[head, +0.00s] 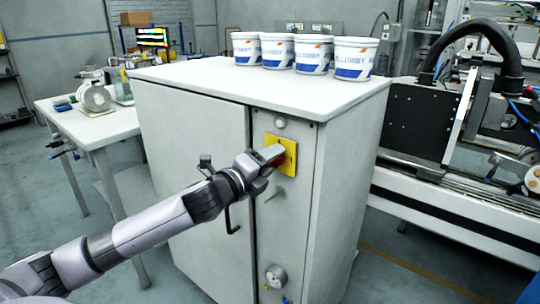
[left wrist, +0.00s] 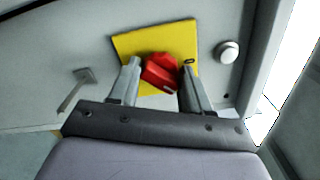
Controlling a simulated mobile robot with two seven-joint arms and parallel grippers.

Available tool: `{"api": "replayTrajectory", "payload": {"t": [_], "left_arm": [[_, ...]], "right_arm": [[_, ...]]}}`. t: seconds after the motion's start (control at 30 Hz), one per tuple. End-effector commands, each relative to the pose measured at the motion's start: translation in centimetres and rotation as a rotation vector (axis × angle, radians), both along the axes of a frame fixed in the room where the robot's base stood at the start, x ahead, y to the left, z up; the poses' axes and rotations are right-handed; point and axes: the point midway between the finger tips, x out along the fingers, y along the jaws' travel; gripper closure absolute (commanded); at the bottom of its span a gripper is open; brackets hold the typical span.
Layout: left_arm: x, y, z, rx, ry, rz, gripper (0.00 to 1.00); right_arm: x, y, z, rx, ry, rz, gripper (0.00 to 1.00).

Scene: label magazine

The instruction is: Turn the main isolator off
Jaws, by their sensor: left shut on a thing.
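The main isolator is a red rotary handle (left wrist: 161,73) on a yellow plate (head: 288,152) on the front of a grey cabinet. The yellow plate also shows in the left wrist view (left wrist: 128,42), where it looks tilted. My left gripper (head: 275,156) is at the plate, and in the left wrist view its two fingers (left wrist: 161,80) stand on either side of the red handle, shut on it. In the head view the gripper hides most of the handle. My right gripper is not in view.
The cabinet (head: 190,125) has a black door handle (head: 233,222), a round knob (head: 280,123) above the plate, a small grey lever (head: 273,193) below it and a dial (head: 276,276) lower down. Several white-and-blue tubs (head: 353,58) stand on top. A machine is at right, a white table (head: 95,125) at left.

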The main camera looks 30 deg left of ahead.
Motion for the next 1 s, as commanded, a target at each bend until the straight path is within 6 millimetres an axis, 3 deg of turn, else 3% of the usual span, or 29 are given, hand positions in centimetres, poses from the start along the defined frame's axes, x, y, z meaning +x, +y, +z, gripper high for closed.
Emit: {"api": "replayTrajectory", "payload": {"t": [0.6,1.0], "left_arm": [[0.0,0.1,0.2,-0.570,0.046,0.003,0.83],[0.0,0.1,0.1,-0.794,0.063,0.002,0.83]], "right_arm": [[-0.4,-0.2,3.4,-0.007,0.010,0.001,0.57],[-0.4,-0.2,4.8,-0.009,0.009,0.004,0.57]]}}
